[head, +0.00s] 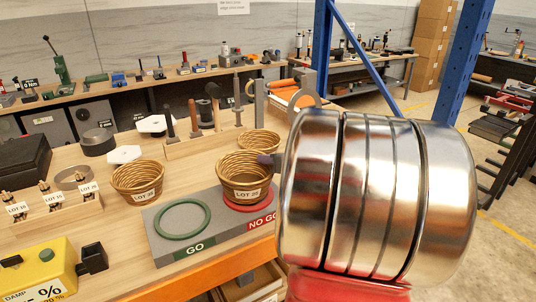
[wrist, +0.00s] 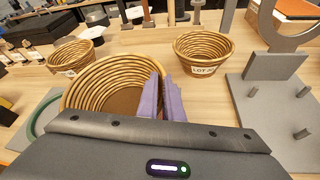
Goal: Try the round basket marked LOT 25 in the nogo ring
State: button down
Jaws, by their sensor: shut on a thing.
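A round wicker basket (head: 244,176) stands at the red NO GO ring (head: 250,207) in the head view, upright, its label partly legible as LOT 2-something. The ring shows around its lower part; I cannot tell whether the basket rests on the ring or sits inside it. My gripper (head: 270,160) is shut on the right side of the basket's rim. In the wrist view, the purple fingers of my gripper (wrist: 166,103) pinch the wall of this basket (wrist: 112,88); its lower part is hidden.
The green GO ring (head: 182,218) lies empty on the grey gauge block (head: 165,247). Another basket (head: 138,181) stands to its left and a third (head: 258,142) behind. A grey pegged stand (wrist: 275,110) is at right in the wrist view. A yellow damp meter (head: 38,270) stands front left.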

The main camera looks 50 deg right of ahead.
jog(key=shift+f, duration=0.3)
dwell(0.4)
jog(key=c, duration=1.8)
grip_release()
jog(key=shift+c, duration=0.2)
jog(key=shift+f, duration=0.1)
jog(key=v, duration=1.3)
jog(key=shift+s, duration=0.4)
jog(key=shift+a, duration=0.1)
